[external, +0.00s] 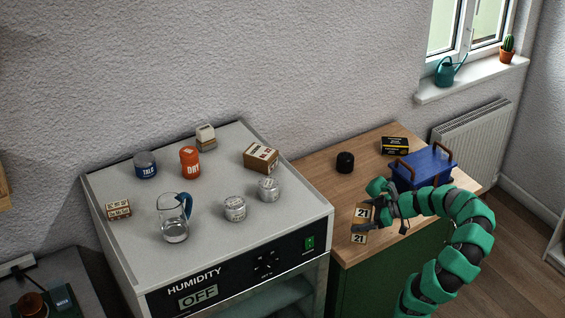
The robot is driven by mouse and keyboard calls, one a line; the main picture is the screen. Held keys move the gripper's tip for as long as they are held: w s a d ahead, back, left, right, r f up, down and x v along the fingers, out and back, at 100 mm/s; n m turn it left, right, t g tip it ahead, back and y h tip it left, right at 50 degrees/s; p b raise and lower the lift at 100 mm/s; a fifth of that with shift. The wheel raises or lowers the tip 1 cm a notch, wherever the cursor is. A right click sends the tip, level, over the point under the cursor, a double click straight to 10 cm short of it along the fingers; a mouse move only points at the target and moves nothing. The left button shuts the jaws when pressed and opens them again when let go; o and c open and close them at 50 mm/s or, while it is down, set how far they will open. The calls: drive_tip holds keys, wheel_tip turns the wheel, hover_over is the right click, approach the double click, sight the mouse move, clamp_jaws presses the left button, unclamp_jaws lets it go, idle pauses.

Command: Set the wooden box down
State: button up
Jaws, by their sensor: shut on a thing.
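My gripper (372,209), green and black, is shut on a small wooden box (361,214) at the left front of the wooden counter. The box is tan, with the number 21 showing twice on it, once above and once below a dark finger. The fingers hide part of it. I cannot tell whether its underside touches the counter (325,178).
A blue toolbox (424,166), a black and yellow box (394,145) and a black jar (345,162) stand farther back on the counter. The grey cabinet (215,200) on the left holds a glass jug (174,222), cans and a cardboard box (261,157). The counter's left middle is clear.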

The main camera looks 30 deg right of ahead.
drive_tip(key=shift+w+d+f+b, duration=0.3)
drive_tip(key=shift+w+f, duration=0.4)
drive_tip(key=shift+w, duration=0.7)
drive_tip(key=shift+w+d+f+b, duration=0.15)
drive_tip(key=shift+w+d+f, duration=0.15)
drive_tip(key=shift+w+f, duration=0.8)
drive_tip(key=shift+w+d+f+b, duration=0.25)
drive_tip(key=shift+w+d+f, duration=0.1)
drive_tip(key=shift+w, duration=1.35)
drive_tip(key=shift+f, duration=0.15)
drive_tip(key=o, duration=0.9)
drive_tip(key=shift+s+d+r, duration=0.15)
drive_tip(key=shift+r, duration=0.15)
drive_tip(key=p+v, duration=0.1)
drive_tip(key=v, duration=1)
drive_tip(key=shift+s+d, duration=0.2)
drive_tip(key=shift+d, duration=0.05)
